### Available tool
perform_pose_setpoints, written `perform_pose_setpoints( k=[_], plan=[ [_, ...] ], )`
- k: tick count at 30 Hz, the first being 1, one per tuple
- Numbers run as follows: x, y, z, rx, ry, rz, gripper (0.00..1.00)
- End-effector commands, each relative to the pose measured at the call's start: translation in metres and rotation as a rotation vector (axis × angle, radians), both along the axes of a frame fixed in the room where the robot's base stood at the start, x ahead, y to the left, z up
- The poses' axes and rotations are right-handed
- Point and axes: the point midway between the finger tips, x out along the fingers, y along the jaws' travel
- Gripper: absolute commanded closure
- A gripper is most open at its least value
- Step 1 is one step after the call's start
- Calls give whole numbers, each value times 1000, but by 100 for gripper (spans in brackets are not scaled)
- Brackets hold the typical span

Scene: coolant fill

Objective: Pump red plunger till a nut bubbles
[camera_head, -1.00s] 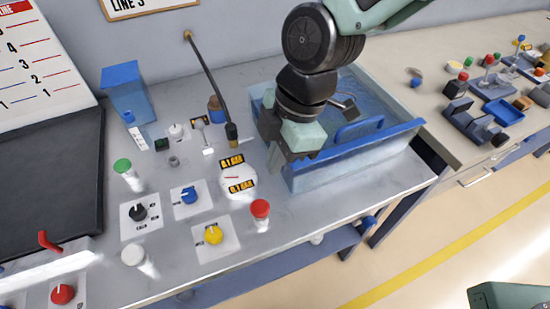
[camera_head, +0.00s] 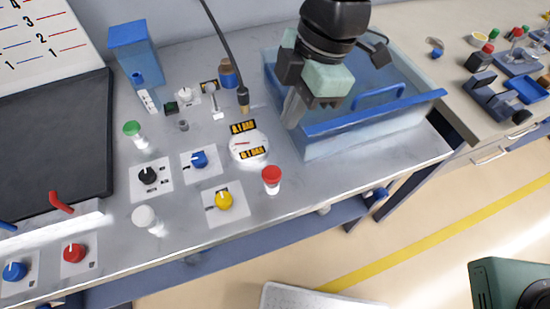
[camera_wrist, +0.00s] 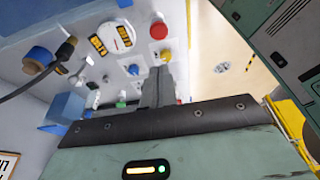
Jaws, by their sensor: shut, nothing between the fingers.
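The red plunger (camera_head: 271,178) stands upright on the metal bench near its front edge, right of the yellow knob. It also shows in the wrist view (camera_wrist: 158,30). My gripper (camera_head: 291,122) is shut and empty, above the bench at the tank's left front corner, up and to the right of the plunger and apart from it. In the wrist view my fingers (camera_wrist: 158,76) point toward the bench. The clear water tank (camera_head: 340,138) has a blue rim and stands at the right. No nut can be made out in it; my arm hides part of it.
A round gauge (camera_head: 249,146) marked 0.1 BAR lies left of my gripper. Green (camera_head: 134,133) and white (camera_head: 146,218) plungers, black (camera_head: 148,175), blue (camera_head: 200,159) and yellow (camera_head: 224,200) knobs stand further left. A black hose (camera_head: 222,45) hangs behind. The front edge right of the red plunger is clear.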

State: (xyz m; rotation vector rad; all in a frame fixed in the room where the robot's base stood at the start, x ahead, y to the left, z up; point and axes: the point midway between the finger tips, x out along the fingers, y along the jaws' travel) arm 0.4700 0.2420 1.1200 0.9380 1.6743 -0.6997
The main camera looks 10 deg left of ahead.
Motion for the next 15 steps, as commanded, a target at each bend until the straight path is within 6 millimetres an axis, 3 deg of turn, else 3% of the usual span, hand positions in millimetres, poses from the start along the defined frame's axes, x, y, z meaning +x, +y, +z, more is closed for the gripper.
perform_pose_setpoints(
  k=[5, 15],
  plan=[
    [-4, 5, -17, -2, 4, 2, 100],
    [-15, 21, -83, -5, 6, 4, 100]
  ],
)
